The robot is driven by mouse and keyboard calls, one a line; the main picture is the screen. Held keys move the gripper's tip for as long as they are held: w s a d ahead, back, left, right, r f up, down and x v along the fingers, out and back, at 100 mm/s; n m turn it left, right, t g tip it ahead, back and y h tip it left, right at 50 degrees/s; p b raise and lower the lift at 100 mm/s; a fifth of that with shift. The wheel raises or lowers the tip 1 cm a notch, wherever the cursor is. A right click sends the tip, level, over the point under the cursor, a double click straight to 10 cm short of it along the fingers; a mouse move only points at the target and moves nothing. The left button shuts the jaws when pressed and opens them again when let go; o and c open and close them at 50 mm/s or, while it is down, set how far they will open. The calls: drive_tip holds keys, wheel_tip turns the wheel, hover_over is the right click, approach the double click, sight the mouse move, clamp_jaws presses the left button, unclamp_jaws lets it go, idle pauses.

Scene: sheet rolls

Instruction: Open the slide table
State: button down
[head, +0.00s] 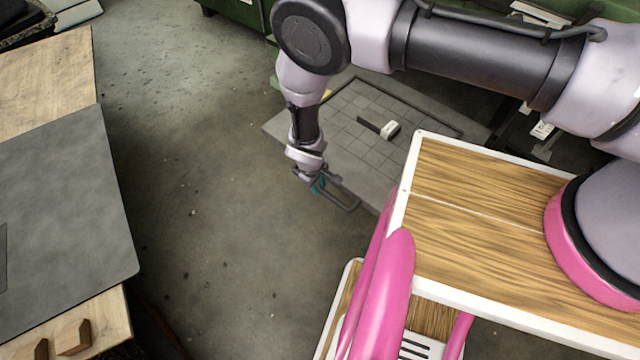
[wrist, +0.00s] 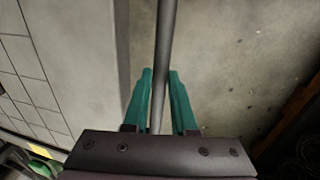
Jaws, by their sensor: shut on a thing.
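The slide table (head: 365,165) is a low grey panel with a tiled grid, past the middle of the head view. Its tiled top (wrist: 28,62) also shows at the left of the wrist view. A thin dark bar handle (head: 346,204) sticks out at its near edge, and the bar (wrist: 167,30) runs up the middle of the wrist view. My gripper (head: 318,186) is at this handle. Its teal fingers (wrist: 160,82) are shut on the bar, one on each side. In the head view my wrist hides part of the table's left edge.
A small white and black object (head: 384,128) lies on the slide table. A workbench with a grey mat (head: 65,215) stands at the left. Bare concrete floor (head: 215,215) lies between. A green cabinet (head: 238,12) is at the back.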

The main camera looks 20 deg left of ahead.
drive_tip(key=shift+s, duration=0.15)
drive_tip(key=c, duration=0.7)
unclamp_jaws()
drive_tip(key=shift+c, duration=0.2)
drive_tip(key=shift+a+r, duration=0.1)
drive_tip(key=shift+r, duration=0.15)
wheel_tip(320, 180, up, 10)
drive_tip(key=s, duration=0.1)
drive_tip(key=shift+s+a, duration=0.25)
drive_tip(key=shift+s, duration=0.15)
